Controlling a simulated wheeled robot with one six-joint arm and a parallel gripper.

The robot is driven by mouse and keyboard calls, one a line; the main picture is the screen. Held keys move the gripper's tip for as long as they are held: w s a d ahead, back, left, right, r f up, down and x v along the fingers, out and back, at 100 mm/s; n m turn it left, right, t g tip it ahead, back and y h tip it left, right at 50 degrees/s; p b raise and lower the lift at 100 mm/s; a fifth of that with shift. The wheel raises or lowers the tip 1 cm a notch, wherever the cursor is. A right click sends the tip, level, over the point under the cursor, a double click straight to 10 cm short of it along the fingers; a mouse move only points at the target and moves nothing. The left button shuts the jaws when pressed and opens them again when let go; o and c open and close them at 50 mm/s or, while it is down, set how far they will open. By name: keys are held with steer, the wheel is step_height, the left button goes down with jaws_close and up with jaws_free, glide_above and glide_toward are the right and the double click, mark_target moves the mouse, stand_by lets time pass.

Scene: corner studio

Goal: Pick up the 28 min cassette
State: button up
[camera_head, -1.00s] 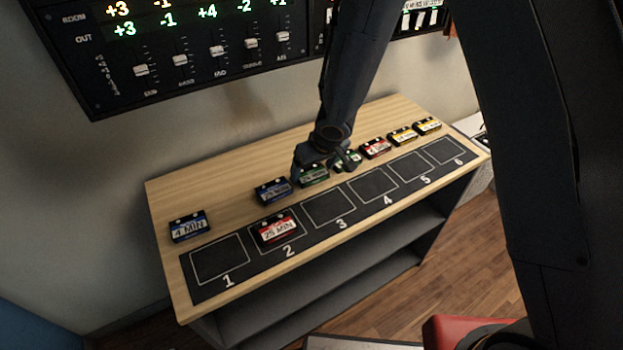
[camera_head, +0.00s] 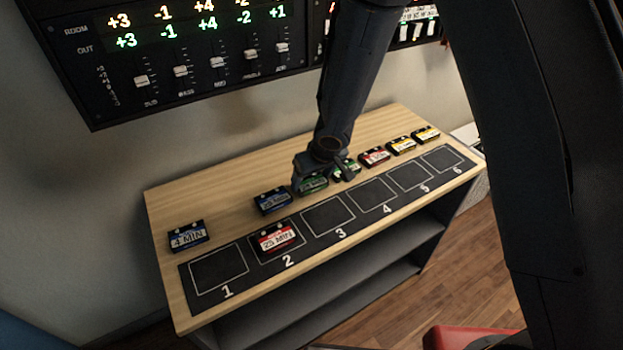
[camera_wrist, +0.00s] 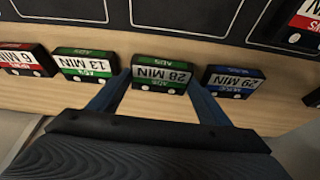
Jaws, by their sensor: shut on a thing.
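The 28 min cassette (camera_wrist: 160,76) has a green-and-white label and sits between the two fingers of my gripper (camera_wrist: 157,88) in the wrist view. The fingers are shut on its left and right ends. In the head view the cassette (camera_head: 314,184) is partly hidden by my gripper (camera_head: 322,178), at the back row of the wooden table. I cannot tell whether it is clear of the tabletop.
Close beside it are the blue 29 min cassette (camera_wrist: 234,82) and the green 13 min cassette (camera_wrist: 85,65). A red 25 min cassette (camera_head: 277,237) lies in slot 2 of the black numbered mat (camera_head: 240,287). A blue 4 min cassette (camera_head: 187,236) lies far left.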

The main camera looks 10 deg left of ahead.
mark_target(312, 183)
steer(key=shift+r+p, duration=3.65)
steer(key=shift+p, duration=0.7)
steer(key=shift+r+p, duration=0.4)
steer(key=shift+r, duration=0.6)
